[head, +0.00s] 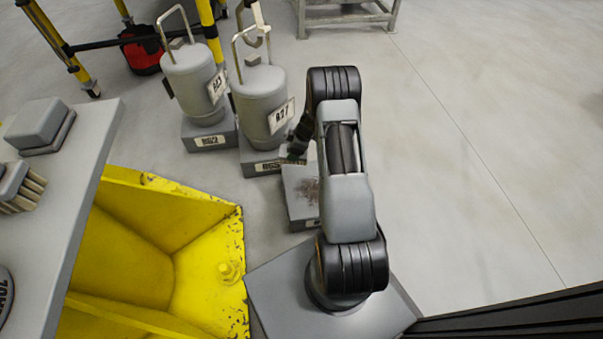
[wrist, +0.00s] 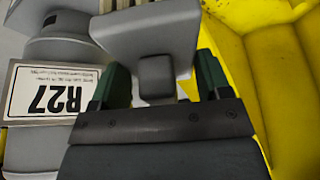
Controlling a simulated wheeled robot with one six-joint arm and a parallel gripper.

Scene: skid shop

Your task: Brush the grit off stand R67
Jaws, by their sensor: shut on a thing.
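A low grey stand (head: 301,209) sits on the floor beside my arm, with brown grit (head: 308,189) on its top. Its label is mostly hidden by my arm, so I cannot read its number. My gripper (head: 297,147) is above the far end of this stand, close to the R27 canister. In the wrist view, the green fingers of my gripper (wrist: 160,82) are shut on the handle of a grey brush (wrist: 150,35). Pale bristles show at the top edge of that view. I cannot tell whether they touch the stand.
A grey canister tagged R27 (head: 259,101) stands on a labelled block left of my gripper; its tag (wrist: 52,92) shows in the wrist view. Another canister (head: 192,77) stands farther left. A yellow bin (head: 160,225) and a grey shelf (head: 75,170) with another brush (head: 20,188) are left. Floor right is clear.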

